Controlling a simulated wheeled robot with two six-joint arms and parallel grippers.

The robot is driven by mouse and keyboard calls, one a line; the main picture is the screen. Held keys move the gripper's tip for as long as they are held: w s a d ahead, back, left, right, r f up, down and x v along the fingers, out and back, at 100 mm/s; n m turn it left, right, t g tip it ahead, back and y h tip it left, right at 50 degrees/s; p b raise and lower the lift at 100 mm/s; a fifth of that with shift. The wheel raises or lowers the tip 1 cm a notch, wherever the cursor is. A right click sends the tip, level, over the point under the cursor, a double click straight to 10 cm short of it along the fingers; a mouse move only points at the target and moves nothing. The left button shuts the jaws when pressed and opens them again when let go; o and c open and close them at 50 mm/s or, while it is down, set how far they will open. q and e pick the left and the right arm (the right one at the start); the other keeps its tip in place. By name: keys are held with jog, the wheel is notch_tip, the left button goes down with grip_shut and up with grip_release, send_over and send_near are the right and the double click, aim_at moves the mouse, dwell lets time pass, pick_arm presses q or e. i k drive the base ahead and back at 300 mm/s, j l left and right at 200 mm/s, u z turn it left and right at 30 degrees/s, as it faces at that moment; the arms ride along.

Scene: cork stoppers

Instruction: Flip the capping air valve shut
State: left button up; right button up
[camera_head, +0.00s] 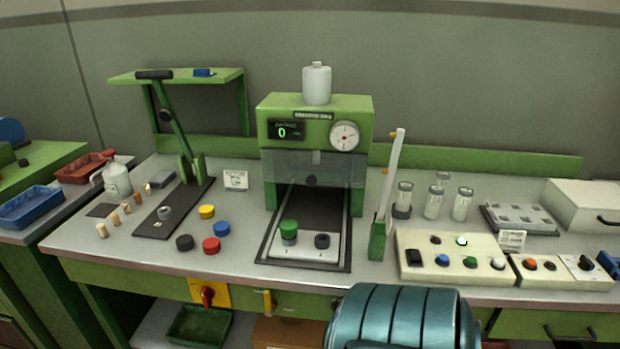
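No label marks a capping air valve. A small upright yellow lever (267,302) on the bench's front face, below the capping machine, may be its handle. I cannot tell whether it is open or shut. Left of it, a red rotary knob (207,294) sits on a yellow plate. The green capping machine (318,108) has a display reading 0, a round gauge (344,135) and a clear guard (310,172). Neither of my grippers is in view.
The bench top (120,262) holds coloured caps, corks, a hand press (175,135) and jars. A control panel (452,257) with buttons stands right of the machine. A green tray (199,326) lies on the shelf below.

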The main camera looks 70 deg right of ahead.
aim_at(269, 310)
jog(key=z, duration=1.75)
